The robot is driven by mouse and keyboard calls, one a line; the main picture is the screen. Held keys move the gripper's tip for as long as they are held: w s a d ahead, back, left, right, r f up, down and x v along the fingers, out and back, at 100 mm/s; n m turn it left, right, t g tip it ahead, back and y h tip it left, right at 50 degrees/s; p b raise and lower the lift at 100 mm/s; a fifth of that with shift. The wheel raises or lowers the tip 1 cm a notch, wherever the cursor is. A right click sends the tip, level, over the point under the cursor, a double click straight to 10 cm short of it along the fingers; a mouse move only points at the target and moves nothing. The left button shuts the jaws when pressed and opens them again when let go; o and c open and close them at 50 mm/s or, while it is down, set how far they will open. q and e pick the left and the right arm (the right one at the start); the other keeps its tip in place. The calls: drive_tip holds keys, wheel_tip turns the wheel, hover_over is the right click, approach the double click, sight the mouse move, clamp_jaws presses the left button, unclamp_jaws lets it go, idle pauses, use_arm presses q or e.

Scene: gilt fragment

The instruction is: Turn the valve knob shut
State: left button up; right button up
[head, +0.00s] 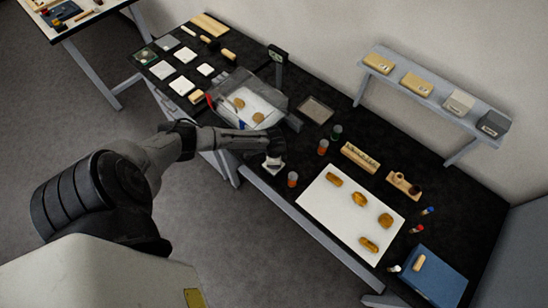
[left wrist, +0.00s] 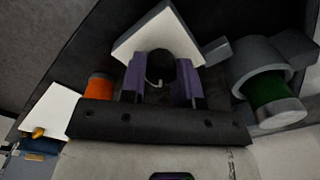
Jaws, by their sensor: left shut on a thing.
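The valve knob is a dark round knob (left wrist: 160,66) with a small pale mark, in front of a white square plate (left wrist: 158,32) in the left wrist view. My left gripper (left wrist: 160,88) has its two purple-padded fingers on either side of the knob and is shut on it. In the head view, my left gripper (head: 268,152) reaches in from the left to the table's front edge, and the white plate (head: 274,165) shows just below it. The knob is mostly hidden there by the gripper. My right gripper is in neither view.
An orange-labelled jar (head: 292,179) stands close to the right of the gripper. A clear box (head: 278,101) holding brown pieces stands behind the arm. A white sheet (head: 325,210) with several amber pieces lies to the right. A green jar (left wrist: 271,99) shows at right in the wrist view.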

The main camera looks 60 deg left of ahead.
use_arm(q)
drive_tip(key=n+p, duration=0.2)
drive_tip(key=shift+r+n, duration=0.2)
drive_tip(key=shift+n, duration=0.2)
drive_tip(key=n+p, duration=0.2)
drive_tip(key=n, duration=0.1)
drive_tip(key=shift+f+n+p, duration=0.1)
drive_tip(key=shift+n+p, duration=0.25)
drive_tip(key=shift+n, duration=0.75)
drive_tip(key=o, duration=0.9)
